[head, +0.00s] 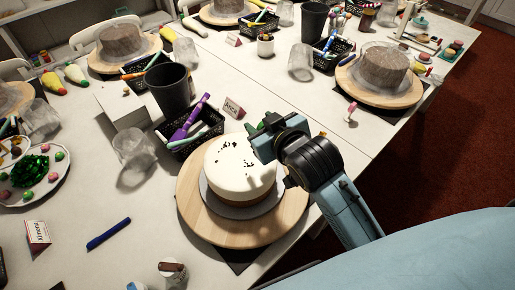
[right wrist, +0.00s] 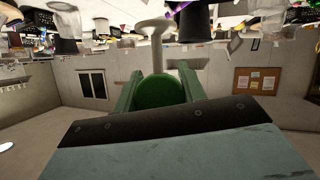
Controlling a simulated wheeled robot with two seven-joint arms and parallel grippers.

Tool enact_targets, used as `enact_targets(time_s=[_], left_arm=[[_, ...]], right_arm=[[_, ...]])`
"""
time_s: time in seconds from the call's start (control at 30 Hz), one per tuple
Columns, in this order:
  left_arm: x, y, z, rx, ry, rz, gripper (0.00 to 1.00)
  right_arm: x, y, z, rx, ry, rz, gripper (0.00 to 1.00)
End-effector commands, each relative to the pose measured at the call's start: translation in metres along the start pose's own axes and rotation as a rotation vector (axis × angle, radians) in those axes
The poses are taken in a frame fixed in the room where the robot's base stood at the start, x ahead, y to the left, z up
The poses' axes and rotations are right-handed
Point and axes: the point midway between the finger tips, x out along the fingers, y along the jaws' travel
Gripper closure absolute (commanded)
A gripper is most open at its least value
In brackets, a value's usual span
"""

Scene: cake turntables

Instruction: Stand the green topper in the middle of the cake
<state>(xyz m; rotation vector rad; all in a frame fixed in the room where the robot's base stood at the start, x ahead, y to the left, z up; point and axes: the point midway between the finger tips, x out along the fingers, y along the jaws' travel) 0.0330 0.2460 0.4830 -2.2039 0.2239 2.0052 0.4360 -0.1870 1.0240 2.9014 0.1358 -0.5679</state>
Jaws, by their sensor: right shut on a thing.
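The cake (head: 228,160) has a white top with dark flecks and a brown lower side. It stands on a grey board on a round wooden turntable (head: 196,222). My right gripper (head: 268,135) is over the cake's upper right edge in the head view, and a bit of green shows beside its jaws. In the right wrist view, the fingers (right wrist: 160,88) are shut on the green topper (right wrist: 160,93). Its round green part is between them, and a pale stem and disc (right wrist: 152,27) extend beyond. The gap between topper and cake cannot be judged. My left gripper is not in view.
A black basket of tools (head: 190,135), a black cup (head: 167,90) and an Anca name card (head: 234,107) stand behind the cake. A clear cup (head: 133,150) is to the left. A blue pen (head: 108,233) lies on fairly open table at the lower left.

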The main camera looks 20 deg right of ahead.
Motion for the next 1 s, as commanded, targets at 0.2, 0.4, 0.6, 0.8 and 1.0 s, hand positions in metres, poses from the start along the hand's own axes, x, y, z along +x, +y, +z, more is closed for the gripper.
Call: enact_targets(time_s=[0.2, 0.4, 0.6, 0.8, 1.0], left_arm=[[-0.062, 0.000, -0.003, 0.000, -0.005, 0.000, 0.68], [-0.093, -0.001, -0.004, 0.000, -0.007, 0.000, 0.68], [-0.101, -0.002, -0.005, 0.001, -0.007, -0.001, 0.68], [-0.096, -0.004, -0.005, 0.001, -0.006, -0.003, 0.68], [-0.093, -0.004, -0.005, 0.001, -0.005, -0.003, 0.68]], right_arm=[[0.012, -0.023, -0.040, -0.049, 0.016, -0.109, 0.81], [0.022, -0.039, -0.054, -0.072, 0.032, -0.177, 0.81], [0.029, -0.047, -0.050, -0.080, 0.037, -0.204, 0.81], [0.044, -0.054, -0.013, -0.079, 0.035, -0.206, 0.81], [0.052, -0.057, 0.005, -0.080, 0.038, -0.204, 0.81]])
